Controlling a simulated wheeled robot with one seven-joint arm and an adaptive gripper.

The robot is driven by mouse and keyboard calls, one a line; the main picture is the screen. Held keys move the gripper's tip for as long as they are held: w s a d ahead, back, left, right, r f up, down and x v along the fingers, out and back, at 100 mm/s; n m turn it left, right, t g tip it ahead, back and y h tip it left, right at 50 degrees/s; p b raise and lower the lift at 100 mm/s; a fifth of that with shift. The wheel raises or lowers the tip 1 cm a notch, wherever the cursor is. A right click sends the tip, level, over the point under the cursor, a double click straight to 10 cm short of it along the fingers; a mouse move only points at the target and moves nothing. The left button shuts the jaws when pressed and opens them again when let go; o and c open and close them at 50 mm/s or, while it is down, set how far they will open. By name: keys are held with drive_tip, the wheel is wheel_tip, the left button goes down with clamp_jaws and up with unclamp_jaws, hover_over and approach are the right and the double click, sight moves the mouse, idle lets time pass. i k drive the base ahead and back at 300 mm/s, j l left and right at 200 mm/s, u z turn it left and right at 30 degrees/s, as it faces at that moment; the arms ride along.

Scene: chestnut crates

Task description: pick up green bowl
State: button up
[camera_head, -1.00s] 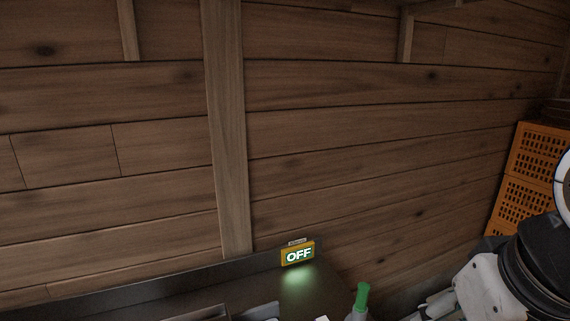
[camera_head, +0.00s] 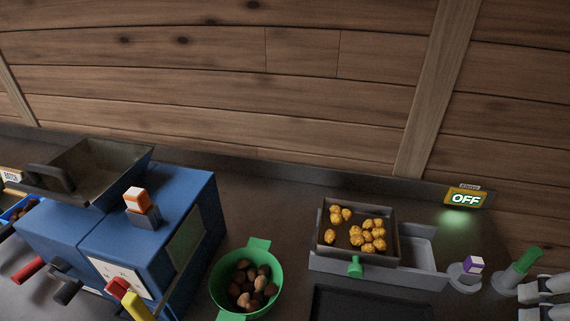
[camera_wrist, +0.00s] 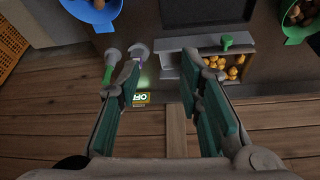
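The green bowl (camera_head: 217,287) stands on the dark counter between the blue machine and the grey tray stand. It holds several brown chestnuts and has a green tab handle at its back rim. In the wrist view, the bowl (camera_wrist: 291,35) shows partly at the top right corner, cut off by the frame. My gripper (camera_wrist: 160,72) is open, its two green-padded fingers wide apart with nothing held between them. It is well away from the bowl. In the head view only pale grey parts of my arm show at the lower right edge.
A blue machine (camera_head: 160,222) with a metal hopper stands left of the bowl. A metal pan (camera_head: 329,247) of golden chestnuts sits on the grey stand, right of it. A dark tray (camera_head: 365,305) lies in front. An OFF sign (camera_head: 465,198) stands by the wooden wall.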

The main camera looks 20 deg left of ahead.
sight(246, 283)
drive_tip(key=i+l+u, duration=0.1)
drive_tip(key=u, duration=1.3)
